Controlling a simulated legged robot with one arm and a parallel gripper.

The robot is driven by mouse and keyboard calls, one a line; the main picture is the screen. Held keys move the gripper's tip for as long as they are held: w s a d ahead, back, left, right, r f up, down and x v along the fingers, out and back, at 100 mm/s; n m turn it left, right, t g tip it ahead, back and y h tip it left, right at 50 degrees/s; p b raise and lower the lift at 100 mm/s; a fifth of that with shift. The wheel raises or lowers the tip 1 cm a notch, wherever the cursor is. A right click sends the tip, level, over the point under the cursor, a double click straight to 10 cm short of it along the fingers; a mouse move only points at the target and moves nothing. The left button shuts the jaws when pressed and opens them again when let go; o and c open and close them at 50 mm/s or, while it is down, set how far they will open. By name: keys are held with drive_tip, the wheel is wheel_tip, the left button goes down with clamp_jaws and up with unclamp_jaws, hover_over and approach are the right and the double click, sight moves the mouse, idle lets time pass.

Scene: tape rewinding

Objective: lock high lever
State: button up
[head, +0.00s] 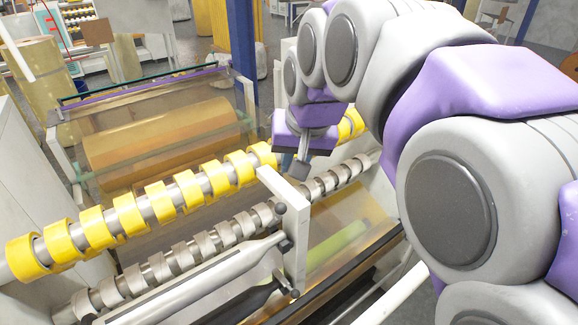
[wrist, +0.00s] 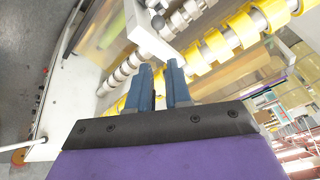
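The machine has two shafts, one with yellow tape rolls (head: 155,203) and one with grey rings (head: 180,252). A white upright bracket (head: 293,230) with dark knobs stands at their right part; it also shows in the wrist view (wrist: 145,35). A light grey bar (head: 195,283), which looks like the high lever, runs left from the bracket. A dark bar (head: 245,303) lies below it. My gripper (head: 302,172) is above and behind the bracket, apart from it. In the wrist view my gripper (wrist: 159,72) shows two blue-grey fingers with a narrow empty gap.
A large brown film roll (head: 160,145) lies behind the shafts, and a blue post (head: 242,40) stands behind it. My arm fills the right side of the head view. A white side panel (wrist: 82,78) and grey floor (wrist: 30,60) are at left in the wrist view.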

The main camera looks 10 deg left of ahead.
drive_tip(key=w+a+n+p, duration=0.1)
drive_tip(key=w+a+p, duration=0.1)
drive_tip(key=w+a+r+n+g+h+p, duration=0.1)
drive_tip(key=w+p, duration=0.1)
drive_tip(key=shift+a+r+p, duration=0.15)
drive_tip(key=shift+a+p, duration=0.15)
drive_tip(key=shift+a, duration=0.05)
clamp_jaws()
drive_tip(key=w+a+f+n+g+h+p, duration=0.3)
drive_tip(key=a+n+h+p, duration=0.15)
drive_tip(key=a+p, duration=0.35)
drive_tip(key=shift+y, duration=0.45)
drive_tip(key=shift+s+d+f+b, duration=0.3)
drive_tip(key=shift+d+f+b, duration=0.6)
drive_tip(key=shift+f, duration=1.05)
drive_tip(key=shift+s+d+f+b, duration=0.25)
drive_tip(key=shift+d+f+b, duration=0.65)
drive_tip(key=shift+f, duration=1.05)
drive_tip(key=shift+s+d+f+b, duration=0.3)
drive_tip(key=shift+d+f+b, duration=0.6)
drive_tip(key=shift+f, duration=1.05)
